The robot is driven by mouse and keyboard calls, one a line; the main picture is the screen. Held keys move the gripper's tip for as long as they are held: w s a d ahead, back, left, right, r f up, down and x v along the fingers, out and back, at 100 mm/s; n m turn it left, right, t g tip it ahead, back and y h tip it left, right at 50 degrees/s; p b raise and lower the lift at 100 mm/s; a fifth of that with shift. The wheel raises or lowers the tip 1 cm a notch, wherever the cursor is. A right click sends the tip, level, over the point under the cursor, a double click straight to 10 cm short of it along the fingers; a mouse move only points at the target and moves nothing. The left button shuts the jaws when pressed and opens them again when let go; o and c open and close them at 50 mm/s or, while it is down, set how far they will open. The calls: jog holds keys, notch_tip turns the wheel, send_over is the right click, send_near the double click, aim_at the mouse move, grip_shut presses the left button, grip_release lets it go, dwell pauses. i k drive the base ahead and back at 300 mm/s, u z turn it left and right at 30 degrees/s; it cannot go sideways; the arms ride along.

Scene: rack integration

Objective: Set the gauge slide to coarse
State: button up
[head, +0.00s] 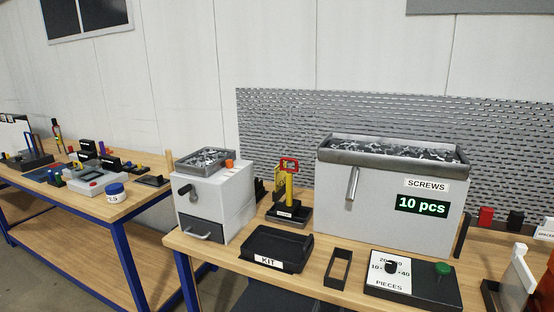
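No part marked as a gauge slide or "coarse" can be read in the head view. A small stand (289,210) with a black base, yellow uprights and a red top piece is on the right bench, between the grey crank box and the screw dispenser. The label on its base is too small to read. I cannot tell whether it carries the gauge slide. A white upright piece (517,280) on a dark base is at the lower right, partly cut off by the frame. My gripper does not show.
The right bench holds a grey crank box (227,200), a black KIT tray (277,249), a SCREWS dispenser (385,215) reading "10 pcs", and a PIECES dial panel (412,283) with a green button. A second bench (133,202) with many small items is at left, across a gap.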

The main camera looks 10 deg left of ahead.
aim_at(229, 163)
jog(key=z, duration=0.45)
jog(key=i, duration=1.25)
jog(key=u, duration=0.5)
jog(key=i, duration=1.05)
jog(key=u, duration=0.85)
